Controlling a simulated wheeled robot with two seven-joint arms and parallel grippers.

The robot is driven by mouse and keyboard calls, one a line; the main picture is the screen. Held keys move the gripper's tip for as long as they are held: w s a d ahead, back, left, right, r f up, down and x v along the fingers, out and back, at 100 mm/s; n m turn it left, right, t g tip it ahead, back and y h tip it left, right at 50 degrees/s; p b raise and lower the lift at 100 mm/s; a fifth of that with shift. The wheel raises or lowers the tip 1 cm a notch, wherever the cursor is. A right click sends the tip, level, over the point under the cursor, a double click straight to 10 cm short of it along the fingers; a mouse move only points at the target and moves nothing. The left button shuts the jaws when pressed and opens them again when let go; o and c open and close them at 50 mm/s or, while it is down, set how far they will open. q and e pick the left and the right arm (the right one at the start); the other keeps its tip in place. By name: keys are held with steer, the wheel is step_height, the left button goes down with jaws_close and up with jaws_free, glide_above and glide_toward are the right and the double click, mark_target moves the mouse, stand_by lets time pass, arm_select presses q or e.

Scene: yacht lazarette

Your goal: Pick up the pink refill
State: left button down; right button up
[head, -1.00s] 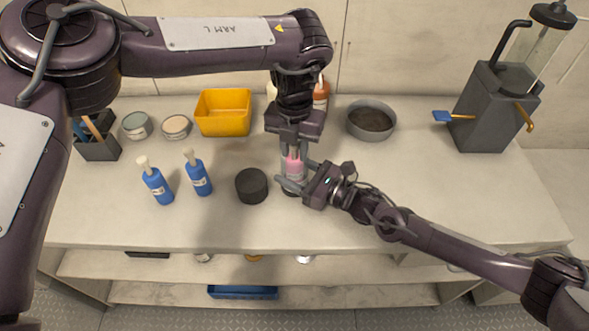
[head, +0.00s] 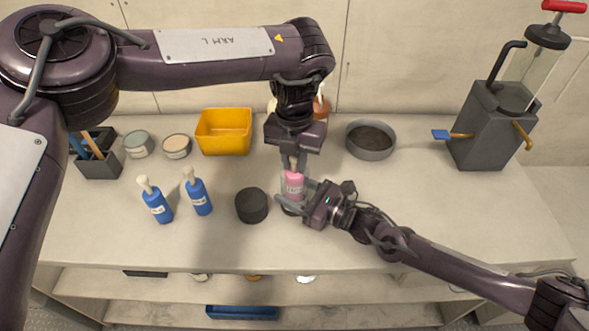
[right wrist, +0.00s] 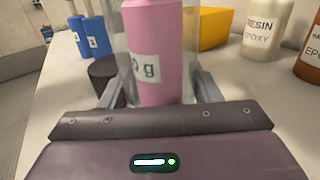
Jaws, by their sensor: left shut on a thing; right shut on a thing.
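The pink refill (head: 294,186) is a pink cylinder with a white label and a pale tip, standing upright. In the right wrist view the refill (right wrist: 155,40) shows inside a clear cylinder (right wrist: 190,55). My left gripper (head: 293,160) comes down from above and is shut on the top of the refill. My right gripper (head: 292,198) comes in from the right, its fingers on both sides of the clear cylinder, shut on it. The refill's lower end is partly hidden by the right gripper's fingers.
A black round pot (head: 251,205) stands just left of the clear cylinder. Two blue bottles (head: 157,206) (head: 198,196) stand further left. A yellow bin (head: 224,132), a grey bowl (head: 370,140) and a grey machine (head: 487,125) stand behind.

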arm_select(q)
step_height(320, 180, up, 16)
stand_by(0.3)
steer(key=shift+f, duration=0.1)
arm_select(e)
steer(key=o, duration=1.2)
steer(key=shift+o, duration=0.2)
